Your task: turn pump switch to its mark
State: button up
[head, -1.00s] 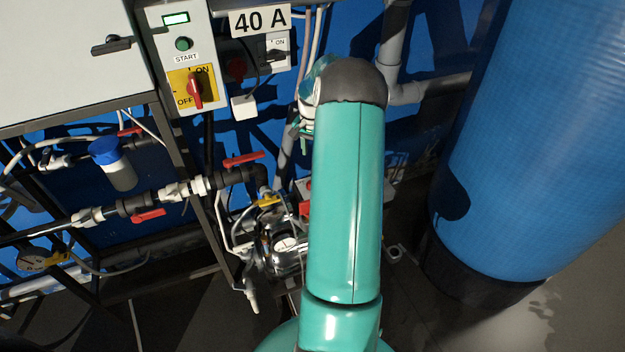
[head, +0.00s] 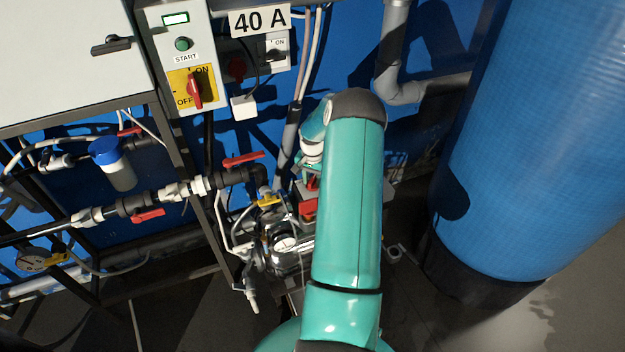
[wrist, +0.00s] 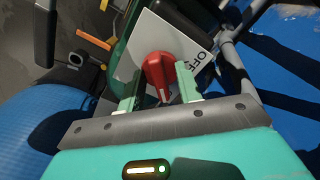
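The pump switch is a red rotary knob (wrist: 159,72) on a white plate (wrist: 200,52). The word OFF is printed on the plate, to the right of the knob in the wrist view. The knob's white pointer line faces the bottom of that view, towards my gripper. My gripper (wrist: 160,78) is open, with one pale green finger on each side of the knob and a visible gap on both sides. In the head view my arm hides most of the gripper and the switch. Red parts (head: 309,207) show beside the arm, above the pump (head: 285,245).
A control box (head: 180,55) with a red ON/OFF switch (head: 195,90) and green START button stands at upper left. Pipes with red-handled valves (head: 245,159) run left of my arm. A large blue tank (head: 545,140) stands on the right.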

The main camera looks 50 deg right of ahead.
grip_shut()
jog(key=shift+n, duration=0.5)
jog(key=n, duration=0.3)
jog(key=shift+n, duration=0.4)
jog(key=n, duration=0.4)
jog(key=shift+n, duration=0.3)
jog(key=n, duration=0.8)
jog(key=shift+n, duration=0.3)
